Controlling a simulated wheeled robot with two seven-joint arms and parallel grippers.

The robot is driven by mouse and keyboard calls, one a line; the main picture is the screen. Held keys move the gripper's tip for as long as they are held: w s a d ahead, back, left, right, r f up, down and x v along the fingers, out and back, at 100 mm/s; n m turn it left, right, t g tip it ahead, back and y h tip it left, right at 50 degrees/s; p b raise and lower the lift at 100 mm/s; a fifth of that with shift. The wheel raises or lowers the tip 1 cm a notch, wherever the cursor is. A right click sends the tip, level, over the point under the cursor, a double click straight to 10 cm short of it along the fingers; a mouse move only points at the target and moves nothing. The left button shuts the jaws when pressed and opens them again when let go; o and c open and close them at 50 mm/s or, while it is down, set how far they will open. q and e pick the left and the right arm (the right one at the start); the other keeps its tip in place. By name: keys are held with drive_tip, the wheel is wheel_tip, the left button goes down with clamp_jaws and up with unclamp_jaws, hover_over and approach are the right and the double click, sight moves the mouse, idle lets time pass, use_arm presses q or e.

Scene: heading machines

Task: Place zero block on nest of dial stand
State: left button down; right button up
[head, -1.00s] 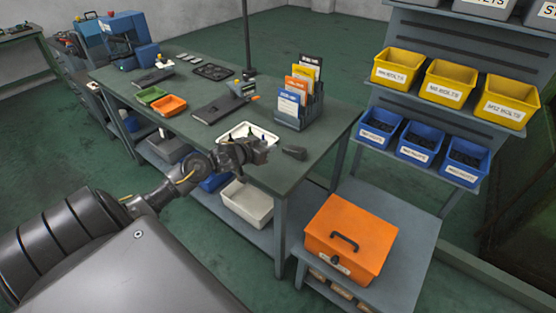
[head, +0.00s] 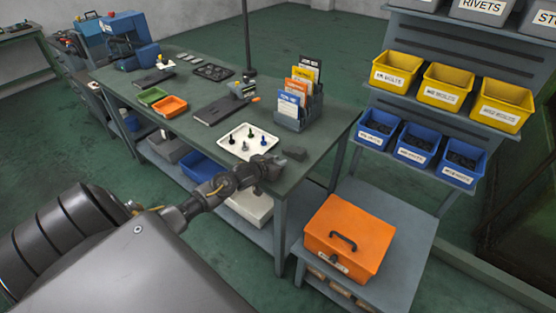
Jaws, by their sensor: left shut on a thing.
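My left gripper (head: 272,166) is over the near right edge of the green-topped bench, beside the white tray. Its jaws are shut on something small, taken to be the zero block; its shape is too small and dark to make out. I cannot surely tell the dial stand or its nest apart. A small dark device with a pale screen (head: 242,90) stands further back on the bench. My right gripper is not in view.
The white tray (head: 233,151) holds several small dark and blue pieces. A card rack (head: 298,119) stands behind, a flat dark case (head: 219,110) further left. An orange box (head: 335,262) sits on the low side table.

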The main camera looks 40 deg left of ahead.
use_arm(q)
drive_tip(key=shift+f, duration=0.2)
drive_tip(key=c, duration=1.2)
unclamp_jaws()
drive_tip(key=shift+o, duration=0.2)
drive_tip(key=shift+f+b, duration=0.15)
drive_tip(key=shift+b, duration=0.3)
drive_tip(key=d+b+v, duration=0.1)
drive_tip(key=b+v, duration=0.1)
drive_tip(key=v, duration=0.9)
